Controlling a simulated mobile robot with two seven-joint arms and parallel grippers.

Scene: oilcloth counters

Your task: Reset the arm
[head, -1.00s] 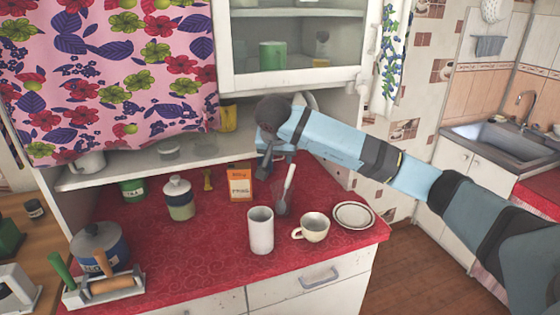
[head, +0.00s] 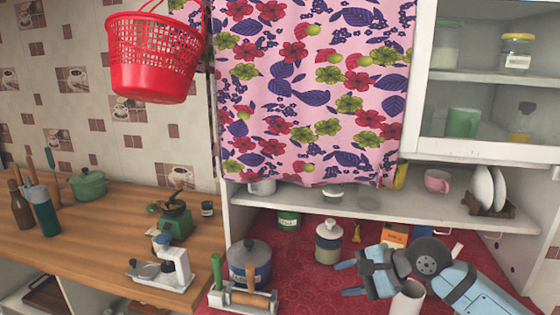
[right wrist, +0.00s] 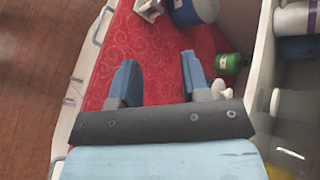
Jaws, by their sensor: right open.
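My right gripper (head: 345,279) is open and empty, with its fingers pointing left above the red countertop (head: 300,285). In the right wrist view the two fingers (right wrist: 158,63) stand apart with only red cloth between them. My right arm comes in from the lower right in the head view. The striped lidded jar (head: 328,243) stands just beyond the fingers, and the blue lidded pot (head: 250,262) is further left. A white cup (head: 407,299) is partly hidden by the gripper. My left gripper is not in view.
An orange box (head: 396,234) and a green tin (head: 289,220) stand at the back under the shelf (head: 390,206). A holder with a rolling pin (head: 248,298) is at the front left. A red basket (head: 153,60) hangs above the wooden counter (head: 85,240).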

